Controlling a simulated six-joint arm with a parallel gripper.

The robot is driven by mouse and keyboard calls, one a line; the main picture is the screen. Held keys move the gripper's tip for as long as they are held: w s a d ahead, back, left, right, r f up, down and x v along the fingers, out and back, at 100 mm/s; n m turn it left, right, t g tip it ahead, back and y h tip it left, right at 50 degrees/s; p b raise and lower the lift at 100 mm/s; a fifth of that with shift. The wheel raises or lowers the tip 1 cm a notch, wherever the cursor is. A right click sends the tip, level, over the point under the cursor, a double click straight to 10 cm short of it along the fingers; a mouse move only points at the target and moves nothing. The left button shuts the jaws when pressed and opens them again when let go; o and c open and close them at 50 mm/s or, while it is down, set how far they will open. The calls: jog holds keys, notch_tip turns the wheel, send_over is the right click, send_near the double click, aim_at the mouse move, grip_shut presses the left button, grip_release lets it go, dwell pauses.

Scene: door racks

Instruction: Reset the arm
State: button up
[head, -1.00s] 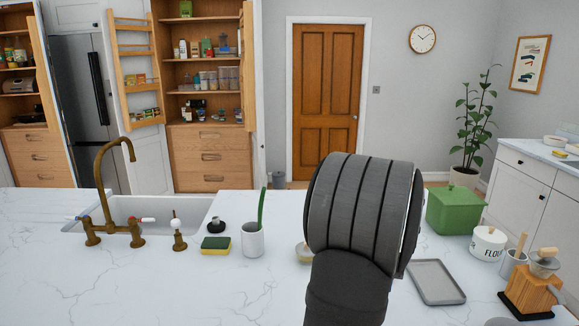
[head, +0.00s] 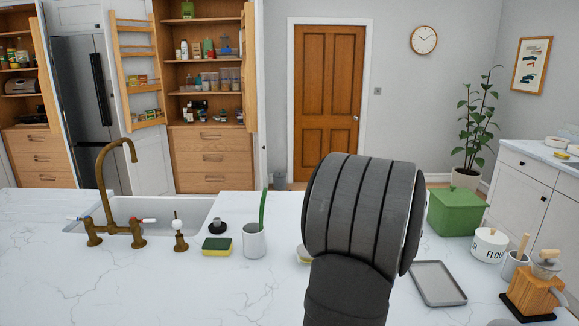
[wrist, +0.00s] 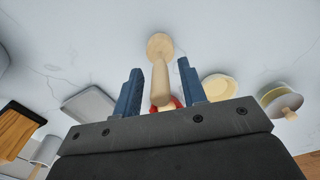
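In the head view my own dark grey arm (head: 360,215) rises over the counter and hides my gripper. In the wrist view my gripper (wrist: 160,75) has its two blue fingers spread apart. A light wooden piece with a round end (wrist: 160,45) shows between the fingers, with gaps on both sides. A bit of red shows at its lower end, partly hidden by the gripper body. I cannot tell how far it is from the fingers in depth.
A brass tap (head: 110,185) stands at the sink. The counter's front left is clear.

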notch_tip(320, 180, down, 2)
notch_tip(320, 180, up, 12)
jog(key=shift+r, duration=0.1)
notch_tip(320, 180, down, 13)
jog(key=shift+r, duration=0.1)
jog(key=r, duration=0.4)
jog(key=shift+s+d+r, duration=0.2)
jog(key=shift+r, duration=0.2)
jog(key=s+d+r, duration=0.6)
jog(key=s+r, duration=0.1)
jog(key=s, duration=0.3)
jog(key=w+a+n, duration=0.2)
jog(key=w+a, duration=0.7)
jog(key=a, duration=0.4)
jog(key=w+a+n, duration=0.2)
jog(key=w+a, duration=0.7)
jog(key=a, duration=0.5)
jog(key=shift+w+a+r+n, duration=0.25)
jog(key=shift+a+n, duration=0.05)
jog(key=shift+n, duration=0.1)
